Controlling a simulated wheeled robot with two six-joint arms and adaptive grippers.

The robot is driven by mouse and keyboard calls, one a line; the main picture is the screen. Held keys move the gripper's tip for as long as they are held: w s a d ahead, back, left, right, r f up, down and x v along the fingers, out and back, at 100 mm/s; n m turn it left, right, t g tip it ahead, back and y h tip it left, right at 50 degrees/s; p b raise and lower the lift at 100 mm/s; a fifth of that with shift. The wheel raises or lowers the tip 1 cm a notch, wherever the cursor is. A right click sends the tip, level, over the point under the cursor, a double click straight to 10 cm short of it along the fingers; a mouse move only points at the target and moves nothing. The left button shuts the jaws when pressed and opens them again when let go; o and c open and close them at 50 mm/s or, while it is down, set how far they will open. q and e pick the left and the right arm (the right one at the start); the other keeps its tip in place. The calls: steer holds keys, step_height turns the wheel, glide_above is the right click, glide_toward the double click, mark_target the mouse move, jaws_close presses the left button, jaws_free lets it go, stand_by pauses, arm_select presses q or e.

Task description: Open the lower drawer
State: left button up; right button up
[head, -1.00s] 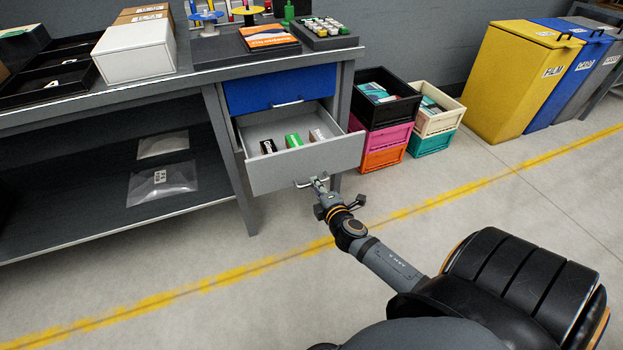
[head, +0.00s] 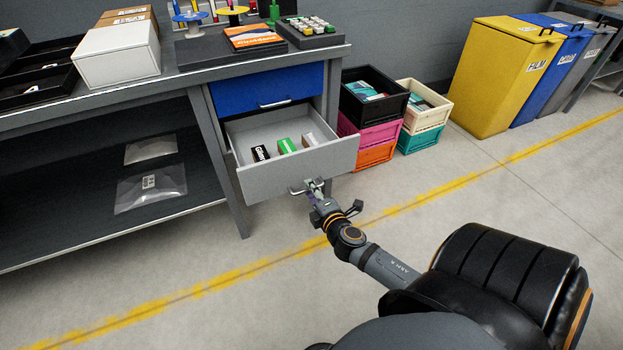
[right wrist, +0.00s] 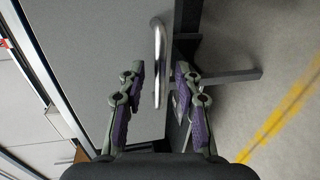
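The lower drawer (head: 292,171) has a grey front and stands pulled out from under the workbench, below the closed blue upper drawer (head: 265,89). Three small boxes, black, green (head: 287,145) and brown-white, lie inside it. My right gripper (head: 309,187) is at the front's handle, low on the drawer face. In the right wrist view, the metal bar handle (right wrist: 158,62) runs between the two fingers (right wrist: 160,76), which stand apart with gaps beside the bar. The gripper is open around the handle. My left gripper is not in view.
Stacked crates (head: 375,105) stand just right of the bench. Yellow, blue and grey bins (head: 496,85) stand farther right by the wall. The workbench (head: 200,83) carries boxes, trays and spools. The floor in front is clear, with a yellow line (head: 400,210).

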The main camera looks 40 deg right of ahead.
steer(key=v, duration=1.2)
steer(key=shift+d, duration=0.15)
